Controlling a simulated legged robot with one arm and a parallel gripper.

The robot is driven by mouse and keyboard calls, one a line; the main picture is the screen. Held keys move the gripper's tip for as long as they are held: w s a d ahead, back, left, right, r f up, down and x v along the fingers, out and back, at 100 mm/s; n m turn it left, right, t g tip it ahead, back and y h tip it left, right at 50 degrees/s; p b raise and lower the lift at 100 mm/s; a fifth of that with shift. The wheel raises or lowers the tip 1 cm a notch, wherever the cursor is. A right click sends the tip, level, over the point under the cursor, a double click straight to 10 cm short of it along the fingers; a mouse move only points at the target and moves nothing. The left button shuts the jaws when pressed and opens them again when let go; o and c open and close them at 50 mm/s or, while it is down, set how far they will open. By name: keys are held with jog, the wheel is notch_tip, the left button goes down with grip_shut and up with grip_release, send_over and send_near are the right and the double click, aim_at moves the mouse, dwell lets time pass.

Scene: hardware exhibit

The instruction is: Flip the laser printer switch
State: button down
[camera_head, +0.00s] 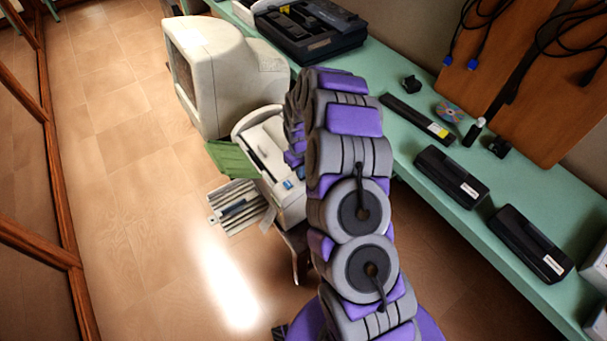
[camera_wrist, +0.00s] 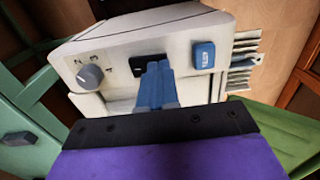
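The laser printer is a beige box (camera_head: 292,205), partly hidden behind my arm in the head view. In the wrist view its panel (camera_wrist: 205,28) carries a round grey knob (camera_wrist: 91,77) with numbers on the left, a black switch (camera_wrist: 143,61) in the middle and a blue button (camera_wrist: 203,55) on the right. My gripper (camera_wrist: 158,68) has its blue fingers together with nothing visible between them. The fingertips are at the lower right edge of the black switch and cover part of it. I cannot tell whether they touch it. The head view hides my gripper behind the arm.
A bulky beige monitor (camera_head: 207,75) stands behind the printer. A green sheet-like thing (camera_head: 230,160) and a grey slatted rack (camera_head: 238,205) are on its left. A green table (camera_head: 455,225) with black cartridges runs along the right. The floor at left is clear.

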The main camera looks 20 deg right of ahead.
jog(key=shift+f, duration=0.2)
jog(key=shift+r, duration=0.1)
jog(key=shift+r+p, duration=1.05)
jog(key=shift+r, duration=2.35)
